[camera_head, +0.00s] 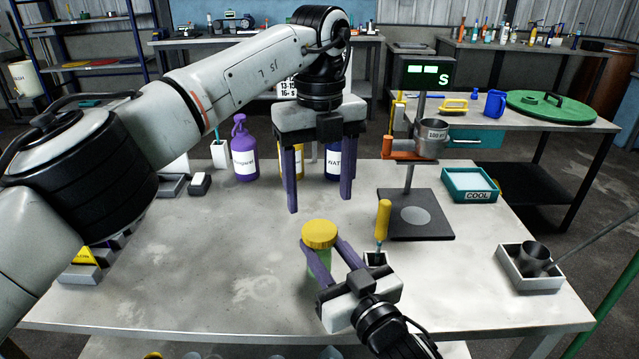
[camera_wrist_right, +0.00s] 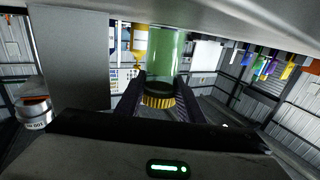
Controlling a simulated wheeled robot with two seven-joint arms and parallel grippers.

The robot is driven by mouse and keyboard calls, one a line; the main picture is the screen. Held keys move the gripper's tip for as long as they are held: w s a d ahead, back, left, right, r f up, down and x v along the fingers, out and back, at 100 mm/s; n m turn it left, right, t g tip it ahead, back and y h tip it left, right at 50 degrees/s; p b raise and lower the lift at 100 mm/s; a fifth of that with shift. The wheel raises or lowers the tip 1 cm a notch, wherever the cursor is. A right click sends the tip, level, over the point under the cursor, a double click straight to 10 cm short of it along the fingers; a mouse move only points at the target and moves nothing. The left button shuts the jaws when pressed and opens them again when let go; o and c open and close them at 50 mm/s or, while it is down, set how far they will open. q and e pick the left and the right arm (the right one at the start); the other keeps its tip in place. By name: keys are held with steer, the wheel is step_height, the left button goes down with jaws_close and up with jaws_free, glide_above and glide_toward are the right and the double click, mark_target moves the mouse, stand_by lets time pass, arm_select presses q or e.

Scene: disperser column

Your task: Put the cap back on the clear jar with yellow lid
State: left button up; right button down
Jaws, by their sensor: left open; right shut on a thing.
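The clear jar, greenish in colour, (camera_head: 318,282) stands near the front middle of the table. Its yellow lid (camera_head: 320,232) is at its top; I cannot tell how firmly it sits. My right gripper (camera_head: 321,248) reaches in from the front right and is shut on the jar, one finger on each side just below the lid. The right wrist view appears upside down, with the jar (camera_wrist_right: 164,52) between the fingers and the ribbed lid (camera_wrist_right: 158,101) below it. My left gripper (camera_head: 320,206) is open and empty, pointing down above the lid, apart from it.
A yellow-handled tool (camera_head: 383,218) stands in a small holder right of the jar. A dark stand plate (camera_head: 416,214), a teal tray (camera_head: 470,184) and a white box with a cup (camera_head: 527,270) lie right. Bottles, including a purple one (camera_head: 244,155), stand behind. The table's left middle is clear.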

mark_target(319, 230)
arm_select(q)
step_height(319, 230, down, 7)
steer(key=shift+f, duration=0.1)
stand_by(0.3)
steer(key=c, duration=1.1)
steer(key=o, duration=1.2)
steer(key=shift+c, duration=0.2)
steer(key=shift+r, duration=2.3)
